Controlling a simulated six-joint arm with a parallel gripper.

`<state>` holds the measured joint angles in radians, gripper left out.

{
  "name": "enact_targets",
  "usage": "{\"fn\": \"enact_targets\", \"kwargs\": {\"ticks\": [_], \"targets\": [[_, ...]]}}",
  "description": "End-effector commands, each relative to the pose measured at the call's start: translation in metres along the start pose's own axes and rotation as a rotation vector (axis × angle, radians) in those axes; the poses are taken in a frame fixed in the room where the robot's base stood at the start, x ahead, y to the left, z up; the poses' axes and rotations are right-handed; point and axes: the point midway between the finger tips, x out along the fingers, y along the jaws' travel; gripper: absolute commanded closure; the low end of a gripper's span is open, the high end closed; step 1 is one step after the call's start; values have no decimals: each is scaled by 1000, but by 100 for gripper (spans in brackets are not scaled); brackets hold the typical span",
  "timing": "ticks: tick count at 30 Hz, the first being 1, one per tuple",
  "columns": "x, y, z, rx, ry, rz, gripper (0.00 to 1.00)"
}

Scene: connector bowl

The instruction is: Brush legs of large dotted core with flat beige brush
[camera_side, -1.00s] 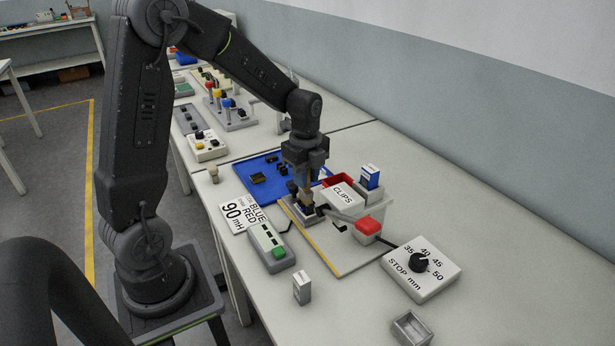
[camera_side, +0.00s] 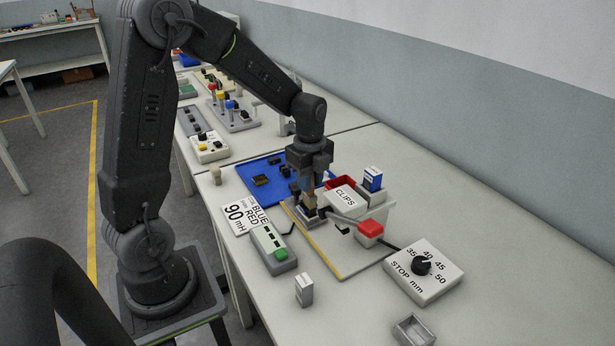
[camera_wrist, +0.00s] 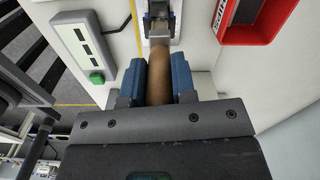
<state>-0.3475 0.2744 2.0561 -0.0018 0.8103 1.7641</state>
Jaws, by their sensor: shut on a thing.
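My gripper (camera_side: 308,188) points down over a small grey fixture (camera_side: 312,217) at the edge of the work board. In the wrist view its blue-padded fingers (camera_wrist: 159,78) are shut on a brush with a brown, rounded handle (camera_wrist: 173,77). The brush's far end reaches the fixture, where a dark and grey part (camera_wrist: 160,10) sits, perhaps the core. The bristles, the core's legs and any dots are too small or hidden, so I cannot tell whether brush and legs touch.
A red button (camera_side: 370,228), a STOP mm dial box (camera_side: 424,270) and a grey box with a green button (camera_side: 272,247) are nearby. A blue mat (camera_side: 262,171) lies behind.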

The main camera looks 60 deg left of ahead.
Motion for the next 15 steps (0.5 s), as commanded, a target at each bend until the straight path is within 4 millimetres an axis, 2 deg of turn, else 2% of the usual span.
{"fn": "enact_targets", "kwargs": {"ticks": [7, 15], "targets": [[1, 1, -6, -1, 0, 1, 99], [0, 0, 2, -1, 0, 2, 99]]}}
